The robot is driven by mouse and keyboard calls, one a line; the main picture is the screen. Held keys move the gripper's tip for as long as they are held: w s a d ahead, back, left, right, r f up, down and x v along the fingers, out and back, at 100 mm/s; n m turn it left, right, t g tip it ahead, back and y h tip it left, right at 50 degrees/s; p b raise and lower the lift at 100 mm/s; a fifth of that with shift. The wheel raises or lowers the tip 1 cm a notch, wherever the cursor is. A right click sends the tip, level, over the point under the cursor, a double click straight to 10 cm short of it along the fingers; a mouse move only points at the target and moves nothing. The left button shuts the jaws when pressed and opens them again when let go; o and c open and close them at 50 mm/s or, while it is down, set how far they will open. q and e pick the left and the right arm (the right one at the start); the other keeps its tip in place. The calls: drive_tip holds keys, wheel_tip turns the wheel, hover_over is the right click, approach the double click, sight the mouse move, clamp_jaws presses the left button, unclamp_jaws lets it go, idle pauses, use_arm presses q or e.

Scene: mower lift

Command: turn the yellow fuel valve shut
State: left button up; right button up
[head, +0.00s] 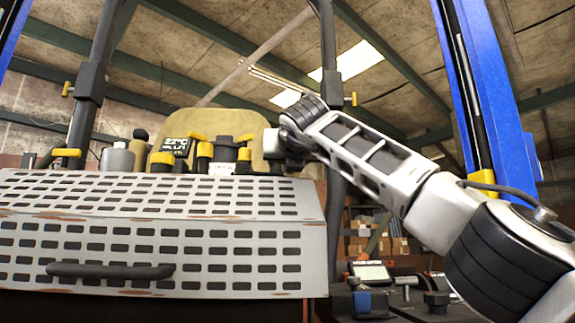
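Several yellow parts stand in a row behind the top of the grey slotted cover. Two yellow handles, one on the left (197,137) and one on the right (245,138), sit on dark fittings near a small display. I cannot tell for sure which is the fuel valve or how far it is turned. My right arm comes in from the right, and its gripper (271,141) is just right of the right yellow handle, mostly hidden by its own wrist. I cannot tell whether it touches anything. My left gripper is not in view.
The slotted metal cover (160,236) with a dark handle (110,271) fills the lower left. A small display (174,146) and a grey cylinder (117,159) stand behind it. Blue lift posts (490,90) rise at the sides. Shelves with boxes (385,240) are at the back right.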

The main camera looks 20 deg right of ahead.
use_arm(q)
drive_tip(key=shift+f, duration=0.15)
use_arm(e)
drive_tip(key=shift+h, duration=0.5)
drive_tip(key=o, duration=1)
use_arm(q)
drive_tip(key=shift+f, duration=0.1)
use_arm(e)
drive_tip(key=shift+s+f+b, duration=0.1)
drive_tip(key=shift+s+b, duration=0.2)
drive_tip(key=shift+b, duration=0.05)
drive_tip(key=b+v, duration=0.2)
drive_tip(key=v, duration=0.1)
drive_tip(key=b+v, duration=0.3)
drive_tip(key=v, duration=0.7)
drive_tip(key=shift+s+a+r, duration=0.1)
drive_tip(key=shift+s+r, duration=0.1)
drive_tip(key=shift+s, duration=0.2)
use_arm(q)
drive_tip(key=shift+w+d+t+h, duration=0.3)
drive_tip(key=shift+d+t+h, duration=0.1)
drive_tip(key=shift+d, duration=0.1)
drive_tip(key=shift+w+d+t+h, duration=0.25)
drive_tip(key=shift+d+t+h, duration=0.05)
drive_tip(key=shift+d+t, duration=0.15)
use_arm(e)
drive_tip(key=shift+v, duration=0.8)
